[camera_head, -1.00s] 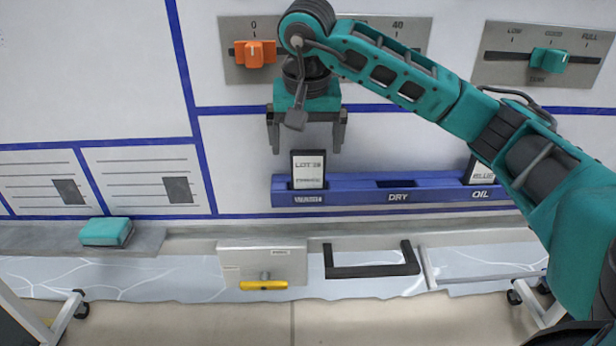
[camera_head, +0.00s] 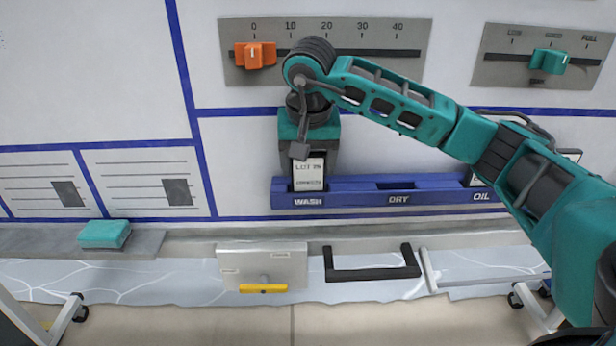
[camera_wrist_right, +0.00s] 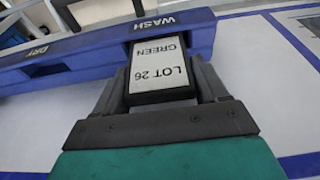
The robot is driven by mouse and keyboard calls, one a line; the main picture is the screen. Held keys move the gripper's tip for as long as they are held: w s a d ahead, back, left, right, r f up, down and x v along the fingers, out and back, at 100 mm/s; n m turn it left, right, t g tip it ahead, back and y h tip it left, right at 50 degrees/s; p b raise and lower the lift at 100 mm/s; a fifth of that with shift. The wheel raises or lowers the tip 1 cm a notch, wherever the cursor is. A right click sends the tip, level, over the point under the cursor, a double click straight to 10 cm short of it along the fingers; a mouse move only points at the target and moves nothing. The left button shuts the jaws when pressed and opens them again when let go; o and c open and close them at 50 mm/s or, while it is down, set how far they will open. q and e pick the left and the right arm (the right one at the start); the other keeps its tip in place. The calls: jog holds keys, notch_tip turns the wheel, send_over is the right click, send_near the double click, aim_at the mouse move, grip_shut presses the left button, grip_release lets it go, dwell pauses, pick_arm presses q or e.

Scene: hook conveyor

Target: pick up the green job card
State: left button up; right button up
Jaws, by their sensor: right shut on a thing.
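The green job card (camera_head: 308,174) is a white card with a dark edge, standing upright in the WASH slot of the blue rack (camera_head: 350,198). In the right wrist view the card (camera_wrist_right: 160,62) reads "LOT 26 GREEN", and its lower end sits in the blue rack (camera_wrist_right: 90,58) under the WASH label. My right gripper (camera_head: 308,168) has come down over the card from above. In the right wrist view its fingers (camera_wrist_right: 162,88) are shut on the card's two sides. My left gripper is not in view.
The rack's DRY slot looks empty; another card stands at OIL, partly behind my arm. Above are an orange slider (camera_head: 255,55) and a teal slider (camera_head: 549,61). Below are a teal block (camera_head: 104,234), a grey box with a yellow handle (camera_head: 263,288) and a black handle (camera_head: 372,272).

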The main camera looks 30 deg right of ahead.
jog(key=c, duration=0.4)
jog(key=shift+r, duration=0.1)
